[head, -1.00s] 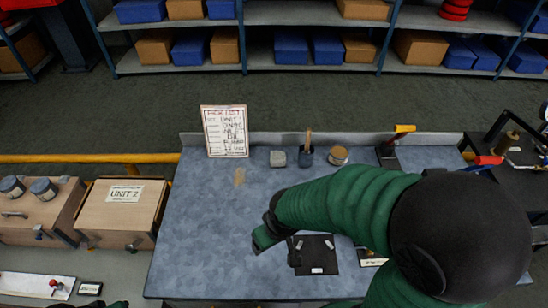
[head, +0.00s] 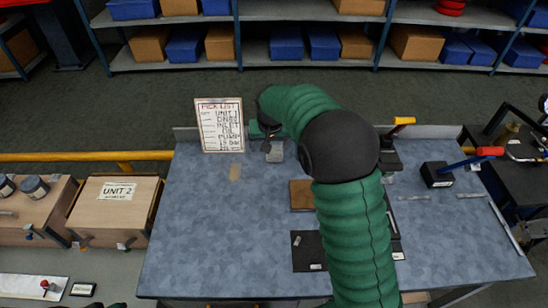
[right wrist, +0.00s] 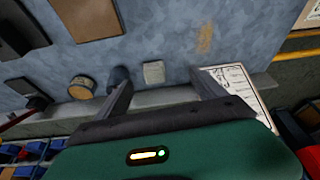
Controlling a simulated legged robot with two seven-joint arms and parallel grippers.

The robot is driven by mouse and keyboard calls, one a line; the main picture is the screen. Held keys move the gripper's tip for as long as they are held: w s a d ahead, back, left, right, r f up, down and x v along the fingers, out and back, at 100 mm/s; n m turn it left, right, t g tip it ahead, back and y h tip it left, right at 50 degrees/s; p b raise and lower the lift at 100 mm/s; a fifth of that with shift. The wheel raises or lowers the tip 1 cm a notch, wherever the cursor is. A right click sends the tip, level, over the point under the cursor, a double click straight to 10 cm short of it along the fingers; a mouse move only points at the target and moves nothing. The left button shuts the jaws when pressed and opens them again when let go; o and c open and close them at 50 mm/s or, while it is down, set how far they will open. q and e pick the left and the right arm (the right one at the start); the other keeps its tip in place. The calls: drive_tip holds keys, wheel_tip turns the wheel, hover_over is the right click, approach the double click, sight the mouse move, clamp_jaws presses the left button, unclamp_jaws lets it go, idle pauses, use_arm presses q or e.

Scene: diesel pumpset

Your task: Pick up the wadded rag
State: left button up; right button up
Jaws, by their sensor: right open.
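The wadded rag is a small pale grey lump (head: 276,153) near the back edge of the bench, just right of the pick-list board. My right gripper (head: 268,143) is at the rag's far side in the head view, and my arm hides part of that area. In the right wrist view the gripper (right wrist: 162,88) is open, its two fingers spread wide. The rag (right wrist: 154,72) shows beyond and between the fingertips, with nothing held. I cannot tell the exact height of the fingers over the bench. My left gripper is not in view.
The pick-list board (head: 220,126) stands close left of the rag. A dark cup (right wrist: 119,74) and a round tin (right wrist: 82,88) stand on its other side. A brown block (head: 301,195) and black mat (head: 306,251) lie nearer. The bench's left part (head: 200,240) is clear.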

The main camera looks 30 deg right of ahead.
drive_tip(key=m, duration=0.1)
approach(274, 150)
drive_tip(key=shift+h, duration=0.3)
drive_tip(key=x, duration=1)
drive_tip(key=shift+a+f+p, duration=0.1)
drive_tip(key=shift+f+p, duration=0.2)
drive_tip(key=shift+p, duration=0.05)
drive_tip(key=shift+f, duration=0.15)
drive_tip(key=shift+a, duration=0.1)
drive_tip(key=shift+c, duration=1.4)
drive_tip(key=c, duration=1.3)
drive_tip(key=shift+r, duration=0.4)
drive_tip(key=v, duration=0.3)
drive_tip(key=shift+w+b, duration=0.15)
drive_tip(key=shift+b, duration=0.2)
drive_tip(key=s+a, duration=0.2)
drive_tip(key=s, duration=0.2)
drive_tip(key=s+a+r+b, duration=0.1)
drive_tip(key=s+a, duration=0.2)
drive_tip(key=s, duration=0.1)
drive_tip(key=s+a, duration=0.2)
drive_tip(key=s, duration=0.2)
drive_tip(key=shift+s+a+r, duration=0.15)
drive_tip(key=shift+a+r, duration=0.1)
drive_tip(key=shift+r, duration=0.05)
drive_tip(key=shift+s+a, duration=0.15)
drive_tip(key=shift+s, duration=0.2)
